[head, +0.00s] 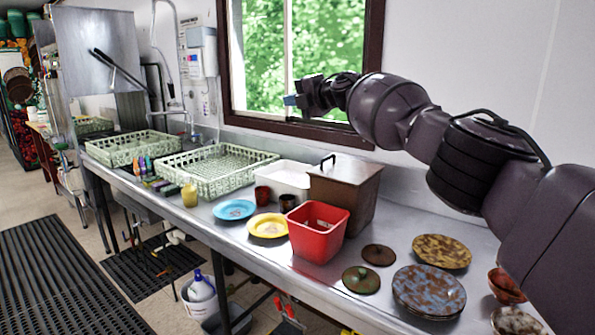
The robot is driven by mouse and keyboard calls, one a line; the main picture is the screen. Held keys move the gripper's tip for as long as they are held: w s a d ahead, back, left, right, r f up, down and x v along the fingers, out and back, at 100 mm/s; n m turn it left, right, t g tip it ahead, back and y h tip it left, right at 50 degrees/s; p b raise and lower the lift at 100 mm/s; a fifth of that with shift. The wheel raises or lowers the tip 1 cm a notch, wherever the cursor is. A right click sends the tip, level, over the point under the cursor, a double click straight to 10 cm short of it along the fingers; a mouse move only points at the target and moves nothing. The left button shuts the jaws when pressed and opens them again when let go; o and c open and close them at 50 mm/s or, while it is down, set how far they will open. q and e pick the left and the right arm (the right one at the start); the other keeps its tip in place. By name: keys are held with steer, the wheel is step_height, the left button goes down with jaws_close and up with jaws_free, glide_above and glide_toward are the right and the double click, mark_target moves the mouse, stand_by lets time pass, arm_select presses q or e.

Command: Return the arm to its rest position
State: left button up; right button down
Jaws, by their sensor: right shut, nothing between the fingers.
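My right arm comes in from the right edge and reaches across the upper right, raised above the steel counter (386,222). Its gripper (290,101) is in front of the window, pointing left, well above the counter and apart from everything on it. The gripper is shut and empty. Its fingertips show small and bluish. My left gripper is not in view.
Below the arm stand a brown lidded box (343,190), a red bin (318,232), a blue plate (234,210), a yellow plate (268,226) and mottled plates (429,290). Green dish racks (217,170) stand further left. The air around the gripper is clear.

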steer(key=s+a+f+y, duration=0.1)
steer(key=s+a+y, duration=0.1)
steer(key=a, duration=0.4)
steer(key=s+f+m+t, duration=0.2)
steer(key=s+f+m, duration=0.25)
steer(key=f, duration=0.35)
steer(key=s+f+m+t, duration=0.3)
steer(key=s+f+m, duration=0.1)
steer(key=f+m, duration=0.25)
steer(key=s+d+f+m+t+h, duration=0.1)
steer(key=s+d+f+m+h, duration=0.5)
steer(key=s+d+f, duration=0.55)
steer(key=s+d+f+m+h, duration=0.4)
steer(key=s+d+f+m, duration=0.5)
steer(key=d+f, duration=0.45)
steer(key=s+d+f+m+g+h, duration=0.1)
steer(key=s+d+f+g+h, duration=0.1)
steer(key=s+d+f, duration=0.3)
steer(key=s+d+f+m+g+h, duration=0.2)
steer(key=s+d+f, duration=0.3)
steer(key=s+f, duration=0.9)
steer(key=s, duration=0.5)
steer(key=shift+s+m+g+h, duration=0.3)
steer(key=shift+s, duration=0.1)
